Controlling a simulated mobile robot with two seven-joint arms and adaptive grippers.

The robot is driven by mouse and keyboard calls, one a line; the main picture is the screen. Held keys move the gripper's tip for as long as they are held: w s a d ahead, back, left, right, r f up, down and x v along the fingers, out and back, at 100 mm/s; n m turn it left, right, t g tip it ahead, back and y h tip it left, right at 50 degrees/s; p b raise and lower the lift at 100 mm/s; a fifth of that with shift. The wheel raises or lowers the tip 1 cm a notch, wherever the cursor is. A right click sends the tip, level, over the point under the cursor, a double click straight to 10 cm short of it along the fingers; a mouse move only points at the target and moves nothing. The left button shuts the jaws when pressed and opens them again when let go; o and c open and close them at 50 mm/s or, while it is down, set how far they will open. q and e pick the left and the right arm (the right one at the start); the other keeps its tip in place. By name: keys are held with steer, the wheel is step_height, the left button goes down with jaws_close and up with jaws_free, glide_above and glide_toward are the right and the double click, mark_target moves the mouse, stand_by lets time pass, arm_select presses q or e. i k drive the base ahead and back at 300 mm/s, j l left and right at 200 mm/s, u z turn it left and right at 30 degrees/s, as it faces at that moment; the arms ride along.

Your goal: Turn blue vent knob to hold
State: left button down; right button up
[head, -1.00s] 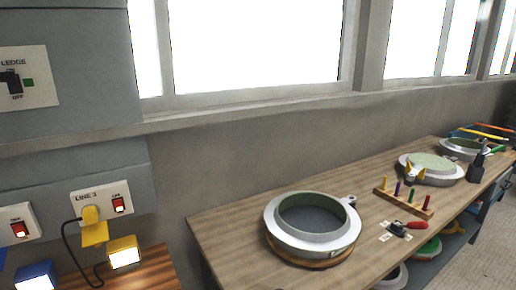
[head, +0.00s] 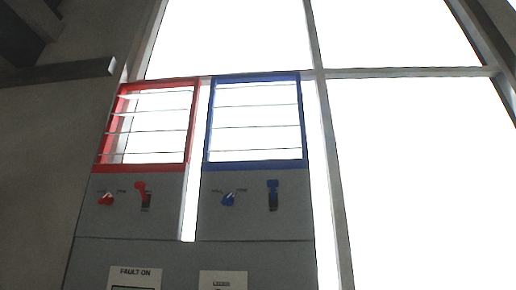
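The blue vent (head: 255,167) is a blue-framed louvre window with several slats, high above me in the head view. On the grey panel below it is a small blue knob (head: 229,199), tilted, with tiny labels on either side that I cannot read. To its right is a blue lever (head: 273,194) on a dark slot. Neither of my grippers is in view.
A red-framed vent (head: 144,167) stands to the left, with a red knob (head: 106,199) and red lever (head: 143,194) below it. Lower down are a "FAULT ON" plate (head: 135,272) and a second labelled plate (head: 223,280). Bright windows surround the vents.

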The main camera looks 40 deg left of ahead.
mark_target(228, 200)
steer(key=u, duration=1.35)
